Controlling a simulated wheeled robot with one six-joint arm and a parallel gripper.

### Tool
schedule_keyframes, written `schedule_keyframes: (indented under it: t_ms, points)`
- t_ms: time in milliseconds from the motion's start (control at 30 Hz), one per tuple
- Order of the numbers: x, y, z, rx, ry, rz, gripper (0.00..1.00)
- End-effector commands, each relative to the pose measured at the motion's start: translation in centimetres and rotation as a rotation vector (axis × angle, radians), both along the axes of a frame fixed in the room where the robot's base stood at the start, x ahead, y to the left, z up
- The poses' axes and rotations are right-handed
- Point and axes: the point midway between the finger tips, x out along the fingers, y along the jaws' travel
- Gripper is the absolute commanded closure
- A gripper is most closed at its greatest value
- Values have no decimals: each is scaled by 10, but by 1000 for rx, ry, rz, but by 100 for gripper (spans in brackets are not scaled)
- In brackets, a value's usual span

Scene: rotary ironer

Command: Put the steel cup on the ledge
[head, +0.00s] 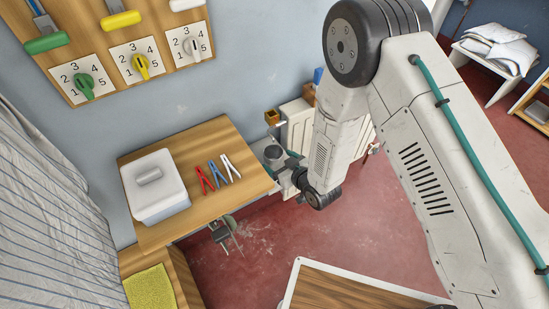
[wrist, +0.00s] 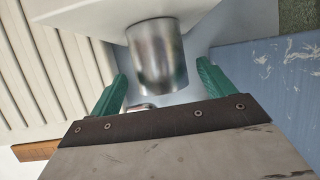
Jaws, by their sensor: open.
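The steel cup (head: 273,153) stands beside the right end of the wooden table in the head view, on what looks like a narrow pale ledge (head: 259,147). In the wrist view the steel cup (wrist: 157,58) is in the upper middle, its base end against a white surface (wrist: 95,14). My gripper (head: 284,161) is at the cup. In the wrist view its green fingers (wrist: 161,74) are open, one on each side of the cup, with gaps showing. Part of the cup's near side is hidden by my gripper in the head view.
A white ribbed radiator (head: 297,125) stands behind my arm. A dial board (head: 135,65) hangs above. Red floor (head: 270,240) is open in front.

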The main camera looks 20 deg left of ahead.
Motion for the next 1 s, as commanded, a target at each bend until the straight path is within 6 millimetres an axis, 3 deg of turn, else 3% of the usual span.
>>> schedule_keyframes:
  t_ms: [300, 600, 833, 1000]
  points:
    - [-34, -48, 24, 0, 1, -1, 19]
    - [-44, -61, 31, -1, -1, 0, 19]
    - [-39, -62, 36, -8, 1, -8, 19]
    - [-4, -78, 72, -81, 24, -71, 19]
